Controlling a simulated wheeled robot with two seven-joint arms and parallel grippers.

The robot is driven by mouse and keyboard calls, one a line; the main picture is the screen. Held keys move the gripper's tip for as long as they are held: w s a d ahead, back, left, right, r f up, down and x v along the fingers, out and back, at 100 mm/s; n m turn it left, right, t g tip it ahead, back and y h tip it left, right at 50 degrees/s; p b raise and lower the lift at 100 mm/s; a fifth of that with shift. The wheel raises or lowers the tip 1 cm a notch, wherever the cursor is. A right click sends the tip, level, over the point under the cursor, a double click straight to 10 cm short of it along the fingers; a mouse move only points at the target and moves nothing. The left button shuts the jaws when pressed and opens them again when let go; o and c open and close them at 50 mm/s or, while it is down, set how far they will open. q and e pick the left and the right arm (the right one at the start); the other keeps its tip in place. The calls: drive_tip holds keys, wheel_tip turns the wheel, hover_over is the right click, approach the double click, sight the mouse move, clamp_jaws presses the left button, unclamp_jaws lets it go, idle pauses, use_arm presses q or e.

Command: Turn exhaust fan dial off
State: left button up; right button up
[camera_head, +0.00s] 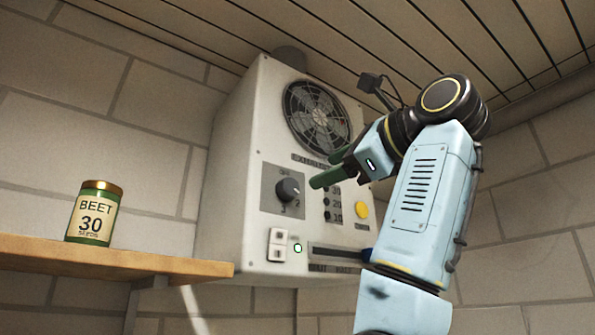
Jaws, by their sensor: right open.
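The exhaust fan unit (235,170) is a pale box on the back wall with a round dark fan grille (318,117) at its top. Its black dial (288,190) sits on a grey plate with numbers around it; a light pointer mark on the knob faces right, near the 2. My right gripper (322,172) is to the right of the dial, in front of the panel, its green fingers apart and pointing left. It appears empty and not touching the dial. It hides part of the panel's label and the middle of the panel. My left gripper is not in view.
A wooden shelf (110,256) at the left holds a green beet seed tin (93,212). Below the dial are a white switch (280,244) and a lit green lamp (298,247). A yellow button (361,209) and a dark slot (335,252) are near my right arm.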

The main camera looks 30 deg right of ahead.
sight(292, 186)
drive_tip(key=p+x, duration=0.2)
drive_tip(key=x, duration=0.7)
drive_tip(key=c, duration=1)
